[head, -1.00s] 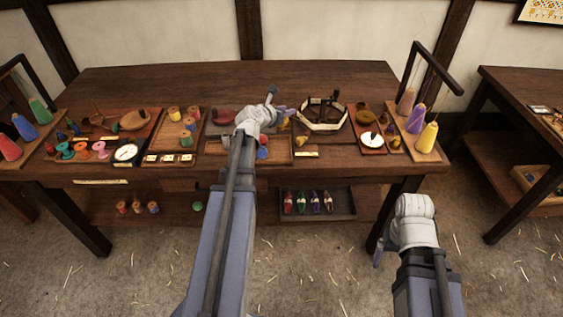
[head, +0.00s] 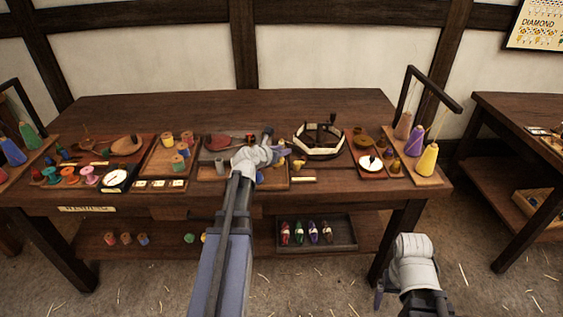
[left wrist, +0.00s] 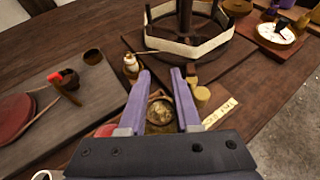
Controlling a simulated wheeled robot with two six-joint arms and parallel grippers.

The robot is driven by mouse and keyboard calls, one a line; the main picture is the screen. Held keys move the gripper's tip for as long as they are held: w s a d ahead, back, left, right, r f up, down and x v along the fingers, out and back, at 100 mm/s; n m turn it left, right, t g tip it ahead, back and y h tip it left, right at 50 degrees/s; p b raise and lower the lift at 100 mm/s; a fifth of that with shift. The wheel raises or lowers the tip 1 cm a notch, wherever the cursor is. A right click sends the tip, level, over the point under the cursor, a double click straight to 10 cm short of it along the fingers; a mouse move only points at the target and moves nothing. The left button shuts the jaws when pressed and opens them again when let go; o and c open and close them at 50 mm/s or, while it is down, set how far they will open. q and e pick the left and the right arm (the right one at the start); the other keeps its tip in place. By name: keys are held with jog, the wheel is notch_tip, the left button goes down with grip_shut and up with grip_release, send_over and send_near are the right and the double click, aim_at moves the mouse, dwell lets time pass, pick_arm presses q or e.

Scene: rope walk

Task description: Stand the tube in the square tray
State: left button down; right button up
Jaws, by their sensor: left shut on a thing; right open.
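My left gripper (head: 280,153) is over the front middle of the table, beside the white-sided eight-sided frame. In the left wrist view its two purple fingers (left wrist: 161,88) are a little apart, with a round brownish thing between them. This looks like the tube (left wrist: 159,112) seen end-on; its far end is hidden. A shallow wooden tray (head: 208,180) lies under my left wrist, partly covered by it. Another wooden tray (head: 152,168) with spools is to its left. I cannot tell which is the square tray. My right gripper (head: 380,298) is low, in front of the table, and empty.
The eight-sided frame (head: 318,153) stands just behind and right of my left gripper. Yellow cylinders (left wrist: 201,96) and a name card (left wrist: 220,113) lie close to its fingers. Cones of thread (head: 427,160) stand at the right. The table's back is clear.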

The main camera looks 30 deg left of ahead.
pick_arm(q)
notch_tip(320, 180, down, 4)
jog(key=b, duration=0.3)
jog(key=shift+r, duration=0.25)
jog(key=c, duration=0.6)
grip_release()
jog(key=shift+r, duration=0.1)
jog(key=p+v, duration=0.5)
jog(key=v, duration=0.7)
